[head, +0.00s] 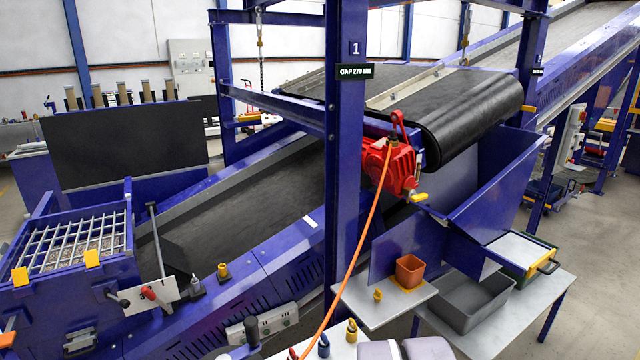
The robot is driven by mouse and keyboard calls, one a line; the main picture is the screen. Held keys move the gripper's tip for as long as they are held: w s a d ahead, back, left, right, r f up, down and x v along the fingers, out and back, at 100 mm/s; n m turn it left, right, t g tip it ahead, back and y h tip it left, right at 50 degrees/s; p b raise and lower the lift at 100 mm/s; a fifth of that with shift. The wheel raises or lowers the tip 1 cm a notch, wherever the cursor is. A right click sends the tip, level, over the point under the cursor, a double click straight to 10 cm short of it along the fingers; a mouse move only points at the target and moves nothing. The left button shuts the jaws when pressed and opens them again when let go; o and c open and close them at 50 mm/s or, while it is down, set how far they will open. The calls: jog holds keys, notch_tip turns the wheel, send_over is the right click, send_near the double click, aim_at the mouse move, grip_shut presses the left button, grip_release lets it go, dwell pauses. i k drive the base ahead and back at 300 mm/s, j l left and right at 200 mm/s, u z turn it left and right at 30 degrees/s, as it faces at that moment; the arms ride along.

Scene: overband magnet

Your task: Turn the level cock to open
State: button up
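A red gearmotor housing (392,170) sits on the near side of the blue post, under the end of the upper belt. A small yellow handle (418,197) shows at its lower right and looks like the level cock. The handle lies roughly level in the picture; at this size I cannot tell whether the cock is open or closed. A red lever or ring (398,122) stands on top of the housing. An orange hose or cable (362,235) runs down from the housing. My gripper is not in view.
Below the housing, a pale shelf (362,311) carries an orange pot (409,271) and a small yellow piece (378,295). A grey bin (463,303) stands to its right. The blue post (343,150) and blue chute plates (498,190) flank the housing. Open floor (600,240) lies at right.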

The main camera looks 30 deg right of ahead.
aim_at(415, 197)
jog(key=z, duration=1.35)
jog(key=i+l+u, duration=0.2)
jog(key=l+u, duration=0.15)
jog(key=l, duration=0.3)
jog(key=i+l+u, duration=0.15)
jog(key=l+u, duration=0.15)
jog(key=l, duration=0.4)
jog(key=l+u, duration=0.35)
jog(key=l, duration=0.35)
jog(key=i, duration=0.05)
